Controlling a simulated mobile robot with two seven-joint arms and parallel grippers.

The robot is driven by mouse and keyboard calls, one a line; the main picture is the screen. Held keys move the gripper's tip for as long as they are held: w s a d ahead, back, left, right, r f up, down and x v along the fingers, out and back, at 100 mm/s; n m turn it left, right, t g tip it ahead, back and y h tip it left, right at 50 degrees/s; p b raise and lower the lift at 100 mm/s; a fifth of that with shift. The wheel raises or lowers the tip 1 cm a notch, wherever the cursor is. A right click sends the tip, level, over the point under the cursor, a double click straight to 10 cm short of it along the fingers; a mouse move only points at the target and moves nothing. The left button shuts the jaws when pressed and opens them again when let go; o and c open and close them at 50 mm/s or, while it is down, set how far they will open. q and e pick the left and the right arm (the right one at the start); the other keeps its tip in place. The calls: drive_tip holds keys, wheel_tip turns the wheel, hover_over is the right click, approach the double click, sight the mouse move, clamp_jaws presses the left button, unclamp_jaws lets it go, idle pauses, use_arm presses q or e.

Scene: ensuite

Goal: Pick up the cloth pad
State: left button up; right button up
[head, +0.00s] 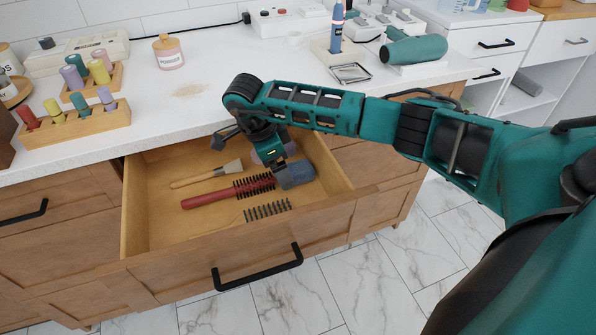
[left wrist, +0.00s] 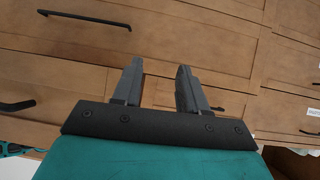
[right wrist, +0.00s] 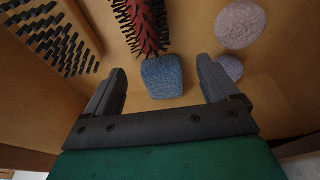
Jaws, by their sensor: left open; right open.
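A blue-grey cloth pad (head: 297,175) lies in the open drawer (head: 139,218), at its right side beside the head of a red brush. In the right wrist view the pad (right wrist: 162,78) shows a rough blue surface and lies between and beyond my right gripper's fingertips. My right gripper (right wrist: 161,68) is open, pointing down into the drawer, with nothing between its fingers that I can see touching. My left gripper (left wrist: 160,66) is open and empty, facing the wooden drawer fronts. It is not in the head view.

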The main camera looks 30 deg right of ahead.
sight(298, 167)
drive_tip(key=d, duration=0.2)
drive_tip(key=s+d, duration=0.1)
drive_tip(key=d, duration=0.1)
drive_tip(key=shift+f, duration=0.65)
use_arm(q)
drive_tip(key=shift+f, duration=0.1)
use_arm(e)
drive_tip(key=c, duration=1.1)
drive_tip(key=shift+r, duration=0.15)
use_arm(q)
drive_tip(key=shift+s+a+r+p, duration=0.2)
drive_tip(key=shift+r+p, duration=0.4)
drive_tip(key=shift+p, duration=0.3)
drive_tip(key=shift+s+a+r+p, duration=0.15)
drive_tip(key=shift+r+p, duration=0.4)
drive_tip(key=shift+p, duration=0.3)
use_arm(e)
drive_tip(key=shift+r, duration=9.95)
